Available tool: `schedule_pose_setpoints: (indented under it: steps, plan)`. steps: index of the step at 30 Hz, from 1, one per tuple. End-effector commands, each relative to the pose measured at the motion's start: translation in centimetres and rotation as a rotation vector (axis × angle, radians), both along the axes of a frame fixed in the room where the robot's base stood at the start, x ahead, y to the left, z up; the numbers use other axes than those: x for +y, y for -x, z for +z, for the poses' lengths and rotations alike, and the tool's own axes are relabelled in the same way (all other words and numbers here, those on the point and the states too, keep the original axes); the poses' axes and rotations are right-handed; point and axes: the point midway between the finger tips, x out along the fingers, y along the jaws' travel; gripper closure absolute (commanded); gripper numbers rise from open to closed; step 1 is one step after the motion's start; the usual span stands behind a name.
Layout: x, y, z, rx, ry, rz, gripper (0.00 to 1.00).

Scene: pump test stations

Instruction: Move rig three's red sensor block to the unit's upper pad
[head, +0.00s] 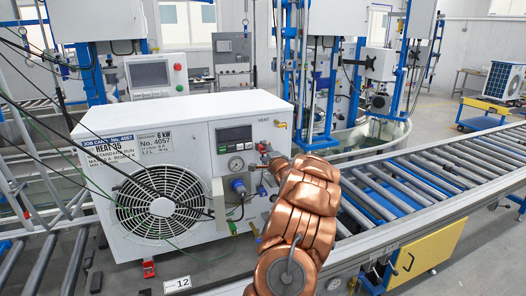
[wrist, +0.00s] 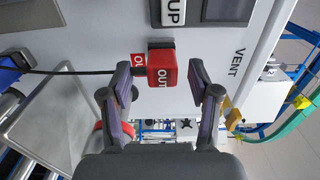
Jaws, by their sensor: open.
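The red sensor block (wrist: 163,68), marked OUT, sits on the white front of the unit in the wrist view. My gripper (wrist: 160,80) is open, with one finger on each side of the block and gaps showing beside it. A small red label (wrist: 138,62) is next to the block. A dark pad marked UP (wrist: 172,12) is above the block in the picture, apart from it. In the head view, the white unit (head: 183,107) stands in front of me; my copper arm reaches its right side and hides part of it. No rig number three is readable.
The unit's fan (head: 160,204) and green display (head: 235,136) face me. Thin cables hang across its front, and a black cable (wrist: 65,72) runs left of the block in the wrist view. A roller conveyor (head: 430,165) extends right. A yellow panel (head: 425,255) is below it.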

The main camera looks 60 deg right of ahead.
Motion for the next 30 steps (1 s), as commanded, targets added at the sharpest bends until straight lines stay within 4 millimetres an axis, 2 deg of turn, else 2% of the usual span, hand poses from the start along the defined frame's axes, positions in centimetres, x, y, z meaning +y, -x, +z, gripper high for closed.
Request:
schedule_pose_setpoints:
  steps: [18, 24, 30]
  plan:
    - [4.4, 6.8, 0.1, -0.003, -0.001, -0.002, 0.39]
    - [5.3, 7.9, 0.2, -0.002, 0.002, 0.0, 0.39]
    - [5.5, 8.2, 0.3, -0.003, 0.003, 0.0, 0.39]
